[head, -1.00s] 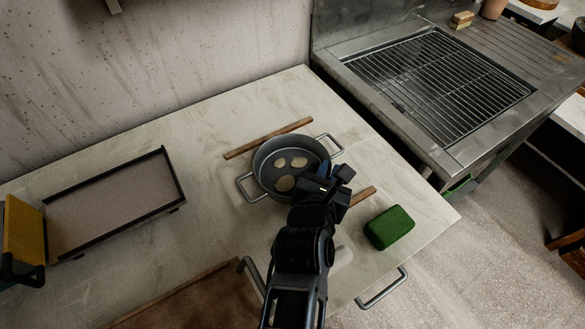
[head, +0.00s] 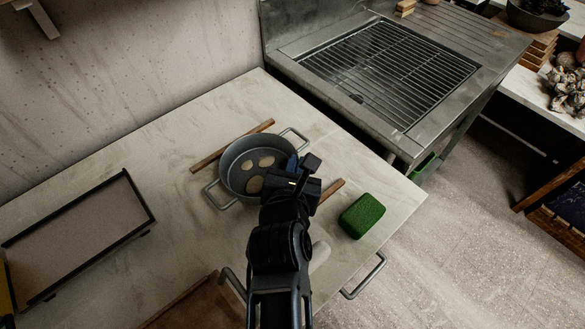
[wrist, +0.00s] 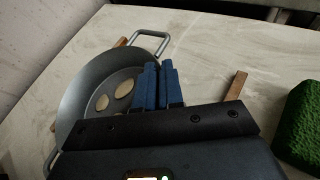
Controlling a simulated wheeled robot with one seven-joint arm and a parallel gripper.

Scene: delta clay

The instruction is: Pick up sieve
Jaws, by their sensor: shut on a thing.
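The sieve (head: 236,186) looks like a round, grey, pan-like vessel with two loop handles, on the pale worktop (head: 160,151). Several tan, flat, round pieces lie inside it. My gripper (head: 306,170) is at its right rim in the head view. In the wrist view, the blue fingers (wrist: 160,86) are close together at the right side of the sieve (wrist: 80,95), shut on its rim. The gripper body hides part of the near wall. I cannot tell whether the sieve is clear of the surface.
Wooden sticks lie behind (head: 210,158) and right (head: 333,189) of the sieve. A green sponge (head: 362,215) sits near the worktop's right edge. A dark-rimmed tray (head: 80,235) is at left. A grill (head: 395,75) stands behind right, across a gap.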

